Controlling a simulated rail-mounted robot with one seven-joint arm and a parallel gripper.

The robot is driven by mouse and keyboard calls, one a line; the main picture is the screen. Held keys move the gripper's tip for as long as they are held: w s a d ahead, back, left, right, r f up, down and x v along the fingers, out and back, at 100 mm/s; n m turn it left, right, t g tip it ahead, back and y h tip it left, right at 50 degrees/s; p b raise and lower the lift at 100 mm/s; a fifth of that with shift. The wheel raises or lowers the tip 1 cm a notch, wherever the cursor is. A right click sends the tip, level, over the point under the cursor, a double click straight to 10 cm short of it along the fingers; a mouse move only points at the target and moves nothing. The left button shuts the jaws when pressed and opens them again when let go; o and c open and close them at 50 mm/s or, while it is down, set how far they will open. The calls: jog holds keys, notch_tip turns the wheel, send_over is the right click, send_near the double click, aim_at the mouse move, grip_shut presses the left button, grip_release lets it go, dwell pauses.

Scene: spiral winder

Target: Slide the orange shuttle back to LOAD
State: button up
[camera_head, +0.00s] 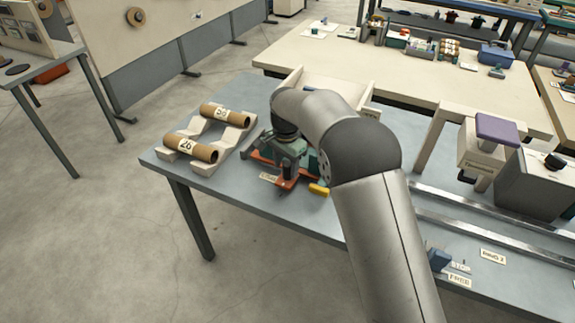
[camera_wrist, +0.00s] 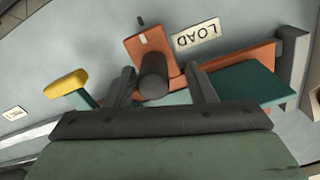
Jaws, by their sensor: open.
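The orange shuttle (camera_head: 286,184) sits near the front edge of the blue-grey table, beside the white LOAD label (camera_head: 268,178). In the wrist view the shuttle (camera_wrist: 138,45) shows its orange plate with a white mark, with a dark round knob (camera_wrist: 153,78) on it. The LOAD label (camera_wrist: 197,35) lies just right of the plate. My gripper (camera_wrist: 159,70) is open, one finger on each side of the knob, with gaps showing. In the head view my arm partly hides the gripper (camera_head: 289,158) and the mechanism. A yellow-ended lever (camera_wrist: 68,83) is left of the knob.
Two cardboard tubes (camera_head: 225,114) (camera_head: 190,148) rest on a pale cradle (camera_head: 236,135) left of the mechanism. An orange and teal part (camera_wrist: 245,80) lies to the right in the wrist view. Metal rails (camera_head: 468,225) run along the table right of my arm.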

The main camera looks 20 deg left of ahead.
jog(key=shift+d, duration=0.1)
notch_tip(320, 180, up, 17)
jog(key=shift+r, duration=0.15)
dwell(0.4)
dwell(0.4)
jog(key=s+d+r+n, duration=0.1)
jog(key=s+d, duration=0.2)
jog(key=d, duration=0.9)
jog(key=s+d+r+n, duration=0.1)
jog(key=s+d, duration=0.1)
jog(key=d, duration=1)
jog(key=s+d+f+n, duration=0.1)
jog(key=s+d+f, duration=0.4)
jog(key=s+d, duration=0.3)
jog(key=s+d+f+n, duration=0.1)
jog(key=s+d+f, duration=0.4)
jog(key=s+d, duration=0.4)
jog(key=s, duration=0.5)
